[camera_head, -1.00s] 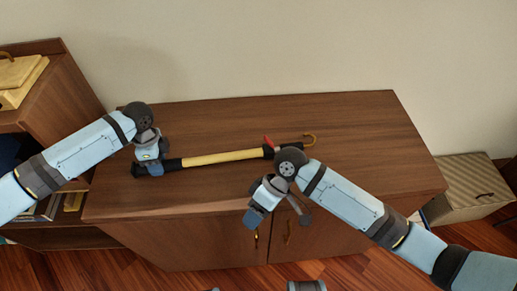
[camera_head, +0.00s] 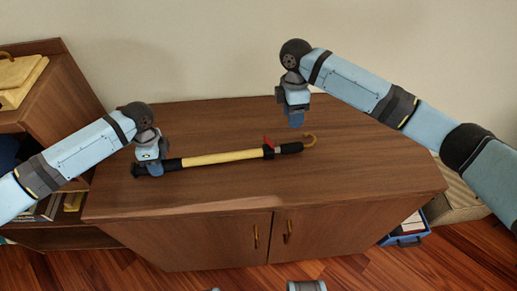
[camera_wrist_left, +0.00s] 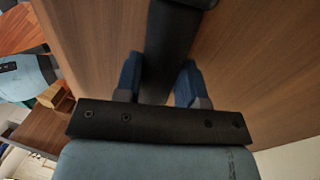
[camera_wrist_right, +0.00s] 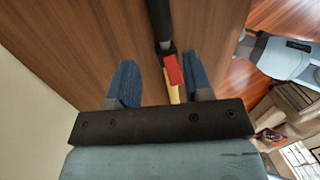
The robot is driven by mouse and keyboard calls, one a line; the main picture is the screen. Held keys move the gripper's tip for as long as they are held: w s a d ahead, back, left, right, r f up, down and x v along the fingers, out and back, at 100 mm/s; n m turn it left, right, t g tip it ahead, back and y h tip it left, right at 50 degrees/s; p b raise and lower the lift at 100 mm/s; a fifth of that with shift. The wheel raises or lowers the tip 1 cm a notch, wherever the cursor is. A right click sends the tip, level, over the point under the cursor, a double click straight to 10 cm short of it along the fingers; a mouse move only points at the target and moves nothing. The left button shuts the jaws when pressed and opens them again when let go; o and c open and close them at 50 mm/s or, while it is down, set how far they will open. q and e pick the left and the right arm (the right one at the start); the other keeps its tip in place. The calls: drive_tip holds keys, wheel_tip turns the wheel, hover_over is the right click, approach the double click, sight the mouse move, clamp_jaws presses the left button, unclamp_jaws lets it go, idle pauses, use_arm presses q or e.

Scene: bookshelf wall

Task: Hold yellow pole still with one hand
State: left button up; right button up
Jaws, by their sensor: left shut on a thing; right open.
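The yellow pole (camera_head: 222,157) lies along the top of the brown cabinet. It has a black grip at its left end, and a red lever and a brass hook at its right end. My left gripper (camera_head: 156,168) is shut on the black grip; the left wrist view shows the dark grip (camera_wrist_left: 168,55) between the blue fingers. My right gripper (camera_head: 296,122) is open and empty, above and behind the hook end. In the right wrist view the red lever (camera_wrist_right: 174,70) and part of the yellow shaft show beyond its open fingers (camera_wrist_right: 163,85).
The cabinet top (camera_head: 350,165) is otherwise clear. A shelf with a yellow box (camera_head: 22,78) stands at the left. A blue crate (camera_head: 407,238) is on the floor at the right, near a beige box (camera_head: 455,195). The wall is behind.

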sight(291, 144)
drive_tip(key=f, duration=0.3)
drive_tip(key=s+f, duration=0.1)
drive_tip(key=f, duration=0.3)
drive_tip(key=s+f, duration=0.1)
drive_tip(key=f, duration=0.2)
drive_tip(key=shift+s+f, duration=0.15)
drive_tip(key=shift+f, duration=0.25)
clamp_jaws()
